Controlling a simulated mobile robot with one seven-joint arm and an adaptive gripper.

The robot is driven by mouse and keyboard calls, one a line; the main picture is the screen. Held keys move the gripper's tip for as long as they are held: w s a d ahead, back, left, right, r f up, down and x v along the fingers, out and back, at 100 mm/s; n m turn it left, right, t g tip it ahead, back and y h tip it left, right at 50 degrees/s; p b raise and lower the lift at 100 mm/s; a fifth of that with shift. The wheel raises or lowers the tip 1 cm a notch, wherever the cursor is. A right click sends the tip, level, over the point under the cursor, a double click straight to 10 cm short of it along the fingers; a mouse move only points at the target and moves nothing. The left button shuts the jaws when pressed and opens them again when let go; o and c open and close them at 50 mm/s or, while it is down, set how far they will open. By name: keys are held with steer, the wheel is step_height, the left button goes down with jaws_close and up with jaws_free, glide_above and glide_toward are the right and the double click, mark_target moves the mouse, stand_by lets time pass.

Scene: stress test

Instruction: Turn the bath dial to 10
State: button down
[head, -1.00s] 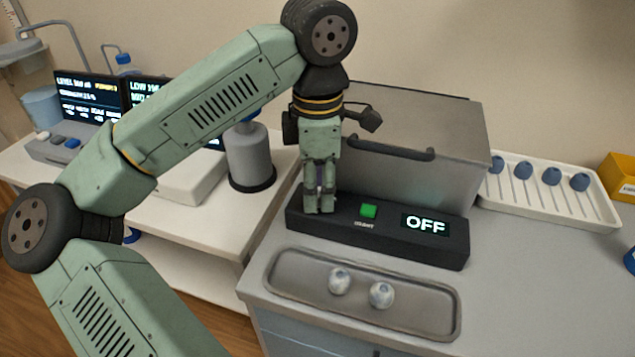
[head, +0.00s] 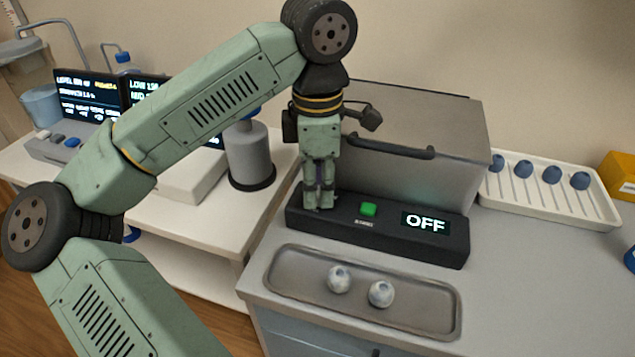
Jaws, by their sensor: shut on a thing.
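The bath is a grey metal box (head: 425,180) with a dark handle, standing on the right counter. Its black control panel (head: 385,235) lies in front of it, with a green button (head: 368,209) and a display (head: 426,223) reading OFF. My gripper (head: 319,203) points down at the left end of the panel. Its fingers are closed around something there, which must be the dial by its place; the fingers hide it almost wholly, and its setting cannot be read.
A grey tray (head: 290,292) with two pale balls lies in front of the panel. A white rack (head: 540,212) with several blue-ended tools stands at the right. A grey bottle (head: 250,158) and monitors (head: 90,97) stand on the left table.

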steer(key=m+b, duration=0.1)
steer(key=m, duration=0.2)
steer(key=shift+m+b, duration=0.6)
steer(key=shift+m, duration=1.7)
steer(key=c, duration=1.6)
jaws_free()
steer(key=shift+r, duration=0.1)
